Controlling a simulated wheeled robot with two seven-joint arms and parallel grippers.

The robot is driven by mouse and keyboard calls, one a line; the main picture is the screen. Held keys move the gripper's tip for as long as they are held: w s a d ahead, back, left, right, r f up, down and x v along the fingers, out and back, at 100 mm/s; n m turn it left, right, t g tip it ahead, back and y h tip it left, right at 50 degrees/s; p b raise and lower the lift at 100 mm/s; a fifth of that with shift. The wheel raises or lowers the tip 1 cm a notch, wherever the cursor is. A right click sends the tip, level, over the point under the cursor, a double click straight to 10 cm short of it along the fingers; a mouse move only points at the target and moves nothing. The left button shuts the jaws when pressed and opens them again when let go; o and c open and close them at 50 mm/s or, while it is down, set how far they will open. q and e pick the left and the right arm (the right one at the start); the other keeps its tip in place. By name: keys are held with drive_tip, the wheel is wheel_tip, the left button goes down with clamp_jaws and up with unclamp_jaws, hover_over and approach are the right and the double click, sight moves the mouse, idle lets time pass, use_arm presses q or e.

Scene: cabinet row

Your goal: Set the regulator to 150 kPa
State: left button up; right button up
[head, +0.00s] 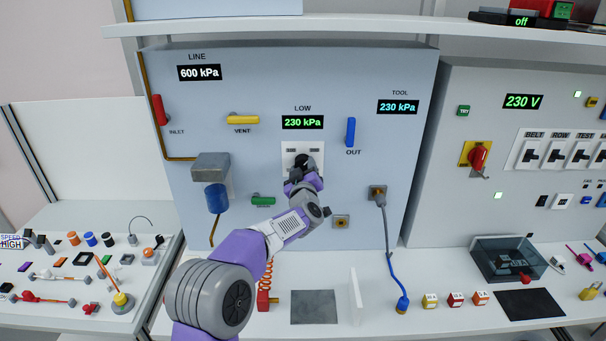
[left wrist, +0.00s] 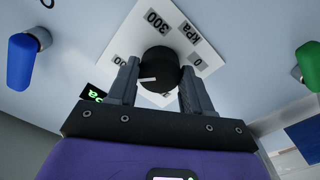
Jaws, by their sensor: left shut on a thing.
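The black regulator knob (left wrist: 162,68) sits on a white scale plate (left wrist: 198,44) with marks that include 300, kPa and 0; another mark is partly hidden. A white pointer line shows on the knob, toward the left finger in the left wrist view. My left gripper (left wrist: 157,84) is shut on the knob, one finger on each side. In the head view my left gripper (head: 303,166) covers most of the knob. The LOW display (head: 303,122) above it reads 230 kPa. The TOOL display (head: 398,107) also reads 230 kPa. My right gripper is not in view.
The LINE display (head: 199,73) reads 600 kPa. Around the knob are the red INLET handle (head: 159,110), yellow VENT handle (head: 243,119), blue OUT handle (head: 350,132) and a green handle (head: 263,201). A shelf (head: 350,38) runs above the panel.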

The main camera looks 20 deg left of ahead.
use_arm(q)
drive_tip(key=n+b, duration=0.1)
drive_tip(key=n, duration=0.3)
drive_tip(key=shift+f+n+b, duration=0.1)
drive_tip(key=shift+n+b, duration=0.9)
drive_tip(key=shift+n, duration=0.9)
drive_tip(key=o, duration=1)
drive_tip(key=shift+o, duration=0.2)
drive_tip(key=shift+d, duration=0.1)
drive_tip(key=v, duration=0.7)
drive_tip(key=shift+s, duration=0.25)
drive_tip(key=shift+d, duration=0.1)
